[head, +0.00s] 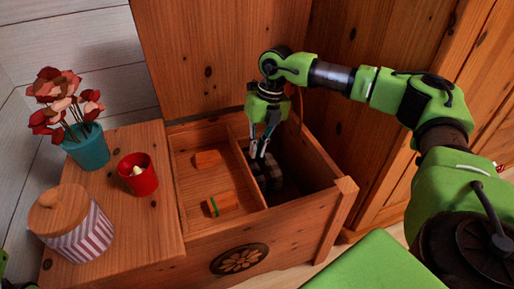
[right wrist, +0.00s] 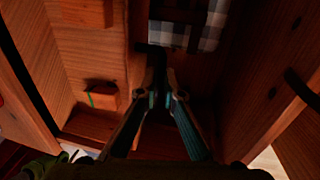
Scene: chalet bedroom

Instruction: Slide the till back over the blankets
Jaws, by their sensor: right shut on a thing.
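The till (head: 188,188) is a shallow wooden tray in the left part of the open wooden chest. It holds a plain wooden block (head: 207,159) and a wooden block with a green band (head: 222,204). The blankets (right wrist: 203,28), in dark and white check, lie low in the chest to the right of the till; in the head view they are dark and partly hidden. My right gripper (head: 259,152) reaches down into the chest at the till's right wall. It is shut on the till there, though shadow hides the exact contact. My left gripper is not clearly visible.
The chest's right wall (head: 318,150) stands close to my right gripper, with the raised lid (head: 220,60) behind. On the left surface stand a teal flower pot (head: 86,148), a red cup with a candle (head: 138,176) and a striped jar (head: 78,232).

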